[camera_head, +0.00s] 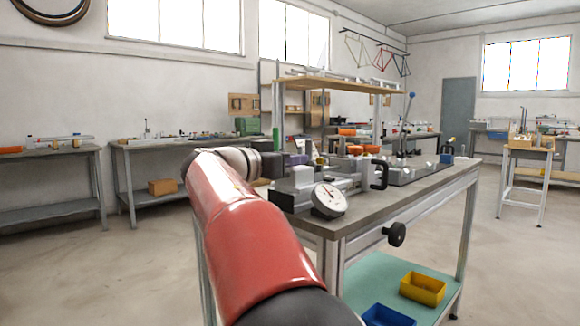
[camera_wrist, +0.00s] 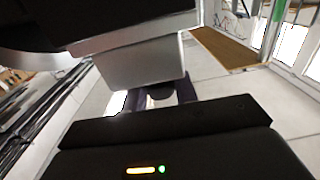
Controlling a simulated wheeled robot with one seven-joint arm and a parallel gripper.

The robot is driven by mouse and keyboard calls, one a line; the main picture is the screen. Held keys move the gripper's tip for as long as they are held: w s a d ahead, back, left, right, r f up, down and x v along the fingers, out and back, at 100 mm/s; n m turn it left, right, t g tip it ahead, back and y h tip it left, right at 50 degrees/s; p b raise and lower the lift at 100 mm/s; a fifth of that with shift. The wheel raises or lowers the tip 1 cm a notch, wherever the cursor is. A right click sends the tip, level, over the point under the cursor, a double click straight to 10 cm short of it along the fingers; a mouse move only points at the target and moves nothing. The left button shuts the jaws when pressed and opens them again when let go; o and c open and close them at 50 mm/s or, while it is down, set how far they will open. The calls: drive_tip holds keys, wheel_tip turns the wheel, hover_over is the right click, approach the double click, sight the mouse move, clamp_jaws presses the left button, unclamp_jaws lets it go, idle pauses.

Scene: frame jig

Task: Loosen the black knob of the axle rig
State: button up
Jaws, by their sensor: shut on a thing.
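My gripper (camera_head: 292,161) is at the left end of the bench-top rigs, at the end of my red arm. In the head view the held knob is hidden by my gripper. The axle rig (camera_head: 352,184) appears to be the grey metal fixture with pale blocks, beside a round dial gauge (camera_head: 328,200).
The grey workbench (camera_head: 440,178) carries a black handle (camera_head: 379,174) and more fixtures to the right. Another black knob (camera_head: 397,234) sticks out from its front. Yellow (camera_head: 423,288) and blue (camera_head: 388,315) bins stand on the lower shelf. The floor at left is clear.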

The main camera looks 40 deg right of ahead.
drive_tip(key=n+t+b, duration=0.1)
drive_tip(key=b, duration=0.1)
drive_tip(key=n+t+b, duration=0.1)
drive_tip(key=t+b, duration=0.1)
drive_tip(key=shift+s+f+y, duration=0.1)
drive_tip(key=shift+f+y, duration=0.3)
drive_tip(key=n+t+b, duration=0.1)
drive_tip(key=t+b, duration=0.1)
drive_tip(key=shift+r+n+t+y, duration=0.15)
drive_tip(key=shift+n+t+y, duration=0.15)
drive_tip(key=shift+t+y, duration=0.1)
drive_tip(key=n+t, duration=0.1)
drive_tip(key=n+t+y, duration=0.1)
drive_tip(key=shift+r+t+y, duration=0.25)
drive_tip(key=shift+t+y, duration=0.05)
drive_tip(key=shift+t, duration=0.1)
drive_tip(key=shift+n+t+y, duration=0.8)
drive_tip(key=shift+n+t, duration=0.1)
drive_tip(key=shift+t, duration=0.3)
drive_tip(key=o, duration=0.9)
drive_tip(key=shift+o, duration=0.2)
